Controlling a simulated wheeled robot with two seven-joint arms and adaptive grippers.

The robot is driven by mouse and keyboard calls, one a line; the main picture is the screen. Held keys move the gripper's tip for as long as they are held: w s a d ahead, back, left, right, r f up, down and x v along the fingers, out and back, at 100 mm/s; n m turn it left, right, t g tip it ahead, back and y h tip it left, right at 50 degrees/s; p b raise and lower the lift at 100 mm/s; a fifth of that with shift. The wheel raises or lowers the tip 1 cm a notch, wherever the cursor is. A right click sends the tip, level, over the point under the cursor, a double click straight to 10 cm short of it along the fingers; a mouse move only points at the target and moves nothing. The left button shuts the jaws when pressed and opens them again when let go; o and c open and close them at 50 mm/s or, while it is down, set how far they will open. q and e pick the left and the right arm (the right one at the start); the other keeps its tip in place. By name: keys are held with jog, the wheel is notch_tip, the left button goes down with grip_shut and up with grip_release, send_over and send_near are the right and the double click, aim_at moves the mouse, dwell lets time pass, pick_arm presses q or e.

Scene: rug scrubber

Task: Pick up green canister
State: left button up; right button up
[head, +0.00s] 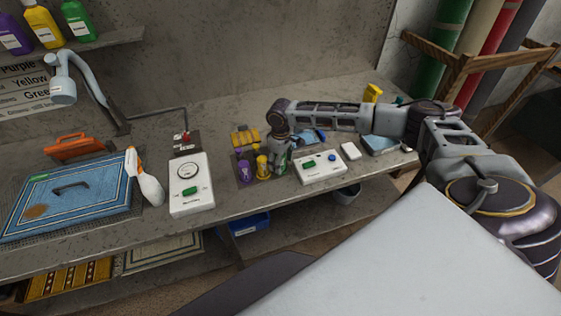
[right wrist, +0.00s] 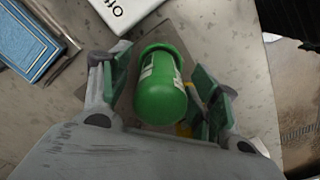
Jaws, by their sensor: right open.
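The green canister (right wrist: 160,92) shows in the right wrist view between the two open fingers of my right gripper (right wrist: 160,85), with a gap at each side. It has a rounded green body and a pale label. In the head view my right gripper (head: 281,150) points down over the canisters, and only a small part of the green canister (head: 281,163) shows below it. A purple canister (head: 245,170) and a yellow canister (head: 262,163) stand just to its left. My left gripper is not in view.
A white box with a green and a blue button (head: 319,167) lies right of the canisters. A white dial box (head: 190,184), a spray bottle (head: 145,180) and a blue rug (head: 75,200) lie to the left. Bottles (head: 45,24) stand on the shelf.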

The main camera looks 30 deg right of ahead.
jog(key=shift+f, duration=0.15)
dwell(0.3)
jog(key=c, duration=1.2)
